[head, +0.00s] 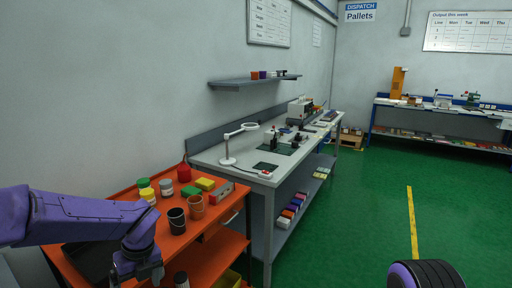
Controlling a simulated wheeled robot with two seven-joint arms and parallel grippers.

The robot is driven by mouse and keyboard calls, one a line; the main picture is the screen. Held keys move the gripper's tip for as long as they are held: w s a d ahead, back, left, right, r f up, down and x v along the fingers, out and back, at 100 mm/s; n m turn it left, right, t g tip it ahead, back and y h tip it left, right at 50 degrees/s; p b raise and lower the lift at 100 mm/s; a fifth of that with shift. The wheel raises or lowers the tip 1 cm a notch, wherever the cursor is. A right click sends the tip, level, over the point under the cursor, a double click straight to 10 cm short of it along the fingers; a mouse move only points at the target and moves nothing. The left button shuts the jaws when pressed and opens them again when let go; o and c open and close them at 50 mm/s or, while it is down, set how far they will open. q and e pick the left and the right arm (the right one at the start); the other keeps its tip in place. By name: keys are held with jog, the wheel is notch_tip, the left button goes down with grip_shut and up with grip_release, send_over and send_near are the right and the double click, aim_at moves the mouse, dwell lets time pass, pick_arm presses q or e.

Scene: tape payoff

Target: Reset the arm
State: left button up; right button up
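My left arm is purple and reaches in from the left edge, above the orange cart (66,262). My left gripper (138,274) is dark and hangs down at its end, near the cart's front edge. Its fingertips are small and run close to the bottom of the picture, so whether they are apart or together is unclear. Nothing can be clearly seen between them. A dark ribbed round part with purple at its side shows at the bottom right; it seems to be part of me. My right gripper is not in view.
A grey workbench (215,155) with a lamp (230,145) stands beyond. Green floor (355,220) is open to the right.

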pick_arm(q)
jog(key=s+a+f+m+t+y, duration=0.1)
jog(key=s+a+f+m+y, duration=0.25)
jog(key=f+m, duration=0.25)
jog(key=s+a+f+m+t+y+b, duration=0.1)
jog(key=s+a+f+m+y, duration=0.1)
jog(key=s+f+m, duration=0.3)
jog(key=s+a+f+m+y, duration=0.2)
jog(key=s+a+f+m, duration=0.1)
jog(key=f+m, duration=0.45)
jog(key=s+d+f+m+t+h, duration=0.1)
jog(key=s+d+f+m+h, duration=0.2)
jog(key=s+m, duration=0.6)
jog(key=s+d+f+m+t+h, duration=0.1)
jog(key=s+d+f+m+h, duration=0.2)
jog(key=s+f+m, duration=0.4)
jog(key=s+d+m, duration=0.1)
jog(key=s+m, duration=0.1)
jog(key=m, duration=0.2)
jog(key=shift+d+b, duration=0.2)
jog(key=shift+b, duration=0.15)
jog(key=shift+f+h, duration=0.1)
jog(key=shift+h, duration=0.15)
